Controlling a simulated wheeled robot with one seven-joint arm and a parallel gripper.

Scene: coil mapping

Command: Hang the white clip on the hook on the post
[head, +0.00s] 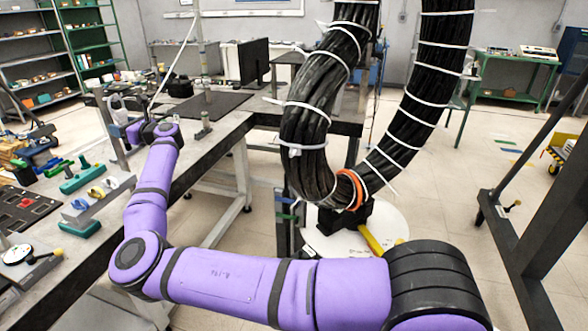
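A grey upright post (113,140) stands on the workbench at the left. A small white looped thing, which looks like the white clip (117,103), shows right beside the post near its upper part. I cannot tell whether it touches the post or hangs on a hook; the hook is too small to make out. My gripper (133,131) is at the far end of my purple arm, close to the post and just below the white thing. Its dark wrist partly hides it, so its fingers and what lies between them are not clear.
The workbench (215,140) holds green and blue-handled tools (82,182), a dark mat and a thin pole (200,60). A thick black cable bundle (320,110) with white ties hangs at the centre, right of the bench. A dark frame (545,180) stands at the right.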

